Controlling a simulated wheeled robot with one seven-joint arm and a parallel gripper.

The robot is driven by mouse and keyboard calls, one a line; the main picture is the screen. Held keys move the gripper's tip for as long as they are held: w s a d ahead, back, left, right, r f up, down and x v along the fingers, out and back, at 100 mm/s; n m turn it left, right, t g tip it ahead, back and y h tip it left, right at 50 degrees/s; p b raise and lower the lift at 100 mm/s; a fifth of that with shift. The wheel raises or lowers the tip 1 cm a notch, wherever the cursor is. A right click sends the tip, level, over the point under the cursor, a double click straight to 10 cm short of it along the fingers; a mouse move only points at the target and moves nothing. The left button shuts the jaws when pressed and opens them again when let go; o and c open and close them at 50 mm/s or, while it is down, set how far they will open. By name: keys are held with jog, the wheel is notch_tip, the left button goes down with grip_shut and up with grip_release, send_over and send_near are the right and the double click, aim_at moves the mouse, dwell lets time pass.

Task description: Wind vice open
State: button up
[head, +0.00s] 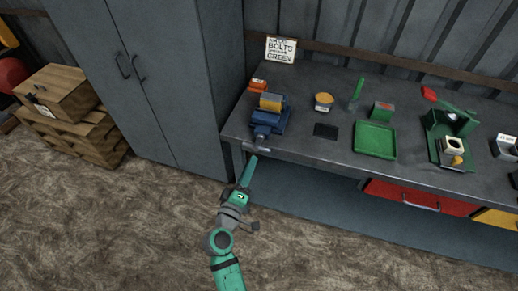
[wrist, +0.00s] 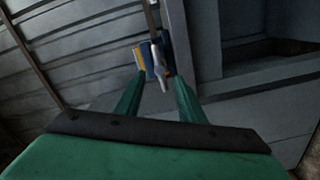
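The blue vice (head: 266,122) is mounted at the left front corner of the workbench, with a yellow block-like piece (head: 270,102) in its upper part. Its grey handle (head: 258,149) juts out past the bench's front edge. My gripper (head: 253,159) reaches up from below, with its tips close to the handle. In the wrist view, the two green fingers of my gripper (wrist: 158,82) are apart. The vice (wrist: 150,72) and its pale handle (wrist: 159,66) appear in the gap, beyond the fingertips. I cannot tell whether the fingers touch the handle.
A tall grey cabinet (head: 150,80) stands close left of the workbench (head: 320,150). On the bench are a green tray (head: 376,140), a green machine (head: 450,138) and a sign (head: 281,50). Wooden crates (head: 70,130) stand far left. The floor in front is clear.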

aim_at(256, 150)
jog(key=x, duration=0.8)
jog(key=shift+w, duration=0.25)
